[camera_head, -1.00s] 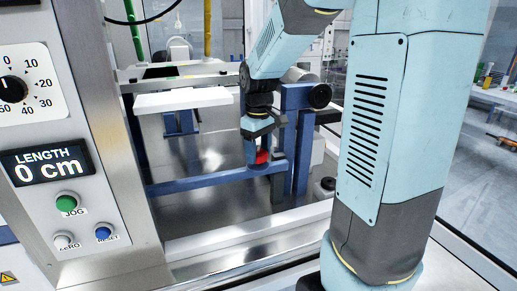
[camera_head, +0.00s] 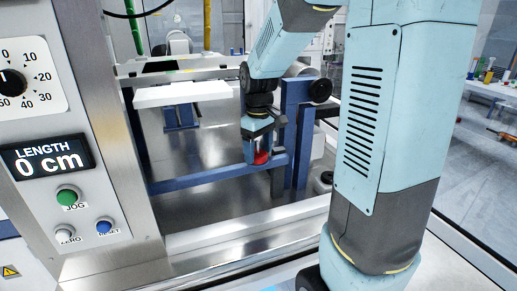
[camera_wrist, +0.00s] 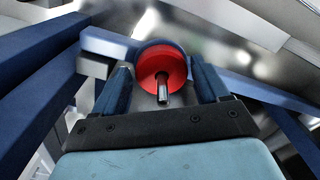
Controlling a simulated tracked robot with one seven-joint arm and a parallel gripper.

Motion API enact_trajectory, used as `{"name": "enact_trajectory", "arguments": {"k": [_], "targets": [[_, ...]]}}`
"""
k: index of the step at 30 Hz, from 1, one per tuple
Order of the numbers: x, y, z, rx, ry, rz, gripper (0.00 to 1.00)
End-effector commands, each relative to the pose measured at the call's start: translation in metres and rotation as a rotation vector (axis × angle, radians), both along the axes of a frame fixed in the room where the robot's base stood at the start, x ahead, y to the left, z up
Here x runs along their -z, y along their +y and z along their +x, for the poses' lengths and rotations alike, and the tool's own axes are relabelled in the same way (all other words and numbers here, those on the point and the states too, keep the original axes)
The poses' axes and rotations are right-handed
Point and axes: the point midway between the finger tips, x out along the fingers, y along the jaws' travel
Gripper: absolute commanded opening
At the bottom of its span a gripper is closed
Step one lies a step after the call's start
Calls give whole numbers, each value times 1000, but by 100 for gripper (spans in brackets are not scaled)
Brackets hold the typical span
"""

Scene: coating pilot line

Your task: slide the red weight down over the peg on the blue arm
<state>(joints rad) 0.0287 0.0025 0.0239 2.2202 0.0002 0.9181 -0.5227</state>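The red weight (camera_wrist: 148,69) is a round disc with a metal peg (camera_wrist: 163,90) standing up through its middle. It lies against the round blue end of the blue arm (camera_wrist: 104,42), around the peg. My gripper (camera_wrist: 161,66) is open, with one finger on each side of the weight and a narrow gap showing at each side. In the head view the weight (camera_head: 262,157) shows as a red patch between the fingers of my gripper (camera_head: 258,160), above the blue arm (camera_head: 205,178). The weight's underside is hidden.
Blue uprights (camera_head: 291,125) of the frame stand close behind and right of my gripper. A white plate (camera_head: 180,94) lies to the left. The control panel (camera_head: 85,180), reading 0 cm, stands at the left. The metal floor under the blue arm is clear.

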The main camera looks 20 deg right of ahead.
Motion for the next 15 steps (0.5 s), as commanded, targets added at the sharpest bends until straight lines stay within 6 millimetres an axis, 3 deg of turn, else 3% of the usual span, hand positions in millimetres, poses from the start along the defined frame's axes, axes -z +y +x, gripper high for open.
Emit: {"name": "enact_trajectory", "arguments": {"k": [4, 15], "targets": [[0, 0, 0, 0, 0, 0, 89], [-7, 0, 0, 0, -1, 0, 89]]}}
